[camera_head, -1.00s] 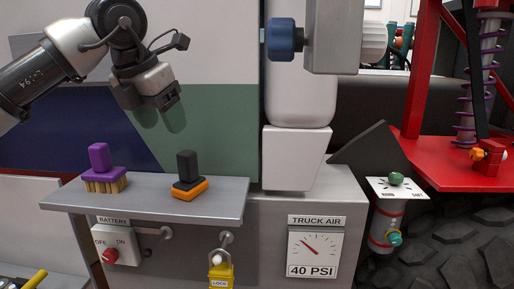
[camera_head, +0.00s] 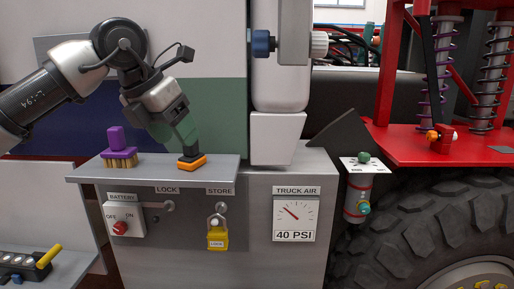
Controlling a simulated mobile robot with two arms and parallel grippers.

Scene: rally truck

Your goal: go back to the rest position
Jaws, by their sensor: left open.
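My left gripper (camera_head: 174,134) comes in from the left and hangs above the grey shelf. Its greenish, see-through fingers are open and point down toward the black-and-orange block (camera_head: 191,158). In the picture a finger overlaps the top of that block; I cannot tell whether they touch. Nothing shows held between the fingers. The purple-handled brush (camera_head: 119,150) stands upright on the shelf, left of the gripper, bristles down. My right gripper is not in view.
The grey shelf (camera_head: 218,172) juts out over a battery switch (camera_head: 120,219) and a yellow padlock (camera_head: 217,234). A truck air gauge (camera_head: 294,216) is right of them. A red frame (camera_head: 420,145) with springs and a large tyre (camera_head: 420,225) fill the right side.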

